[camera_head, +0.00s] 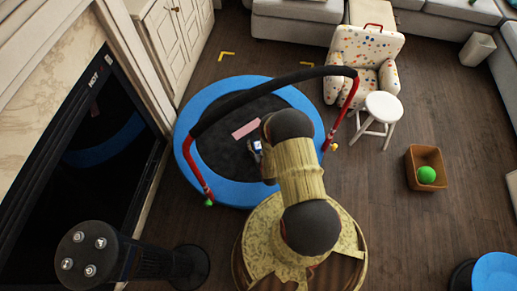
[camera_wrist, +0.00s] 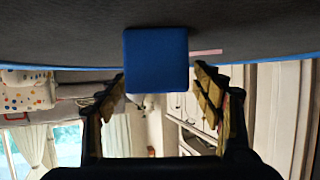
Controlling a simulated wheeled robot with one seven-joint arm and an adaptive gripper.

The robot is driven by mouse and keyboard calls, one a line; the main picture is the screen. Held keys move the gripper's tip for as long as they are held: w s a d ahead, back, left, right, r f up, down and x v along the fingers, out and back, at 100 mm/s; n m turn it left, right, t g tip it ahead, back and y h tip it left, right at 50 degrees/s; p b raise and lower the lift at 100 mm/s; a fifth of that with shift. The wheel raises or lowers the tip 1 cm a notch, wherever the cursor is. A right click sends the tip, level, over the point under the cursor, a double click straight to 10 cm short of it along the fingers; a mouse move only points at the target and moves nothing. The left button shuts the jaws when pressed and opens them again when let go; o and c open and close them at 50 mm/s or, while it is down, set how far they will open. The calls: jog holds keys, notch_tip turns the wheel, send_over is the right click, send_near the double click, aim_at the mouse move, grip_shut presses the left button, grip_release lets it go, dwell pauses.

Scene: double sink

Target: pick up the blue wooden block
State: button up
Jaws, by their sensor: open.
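The blue wooden block (camera_wrist: 156,60) shows large in the wrist view, against the dark trampoline mat. In the head view a small blue and white patch (camera_head: 257,146) shows beside my arm's end; I cannot tell whether it is the block. My gripper (camera_wrist: 161,80) is open, with one finger on each side of the block's lower part in the wrist view. A gap shows between the block and each finger, and I see no grip on it. In the head view my arm hides most of the gripper.
The round trampoline (camera_head: 184,150) has a blue rim, and a black padded handlebar (camera_head: 260,92) on red posts arches over it. A pink strip (camera_head: 245,129) lies on the mat. A white stool (camera_head: 383,106), a spotted armchair (camera_head: 365,50) and a brown box (camera_head: 413,176) with a green ball stand right.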

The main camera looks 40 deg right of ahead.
jog(key=x, duration=0.1)
jog(key=b+x, duration=0.1)
jog(key=shift+w+d+f, duration=0.15)
jog(key=shift+f, duration=0.25)
jog(key=shift+w+d, duration=0.2)
jog(key=shift+w, duration=0.2)
jog(key=shift+c, duration=1.4)
jog(key=c, duration=1)
jog(key=shift+c, duration=0.3)
jog(key=shift+r, duration=0.1)
